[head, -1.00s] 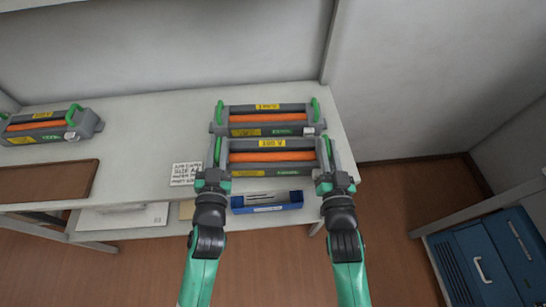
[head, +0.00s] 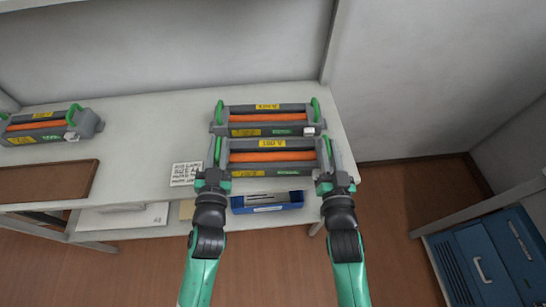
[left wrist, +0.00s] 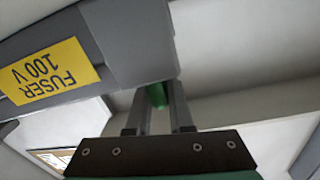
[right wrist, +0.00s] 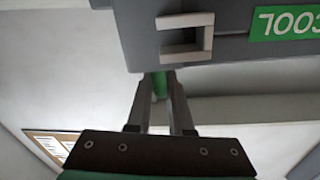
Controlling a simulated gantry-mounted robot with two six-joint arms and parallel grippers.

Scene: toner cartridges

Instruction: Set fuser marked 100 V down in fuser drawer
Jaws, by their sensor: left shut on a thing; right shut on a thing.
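A grey fuser with an orange roller (head: 272,156) is between my two grippers in the head view. In the left wrist view its yellow label (left wrist: 46,72) reads FUSER 100 V. My left gripper (head: 214,170) is shut on the green handle at its left end. My right gripper (head: 328,170) is shut on the green handle at its right end; a grey latch (right wrist: 186,36) shows there in the right wrist view. Whether the fuser touches the table is hard to tell. I cannot make out a fuser drawer for certain.
A similar fuser (head: 270,119) stands on the table just behind the held one. Another fuser (head: 45,127) is at the far left. A printed card (head: 186,174), a brown board (head: 45,182) and a blue tray (head: 268,205) are nearby. A blue cabinet (head: 480,262) stands at lower right.

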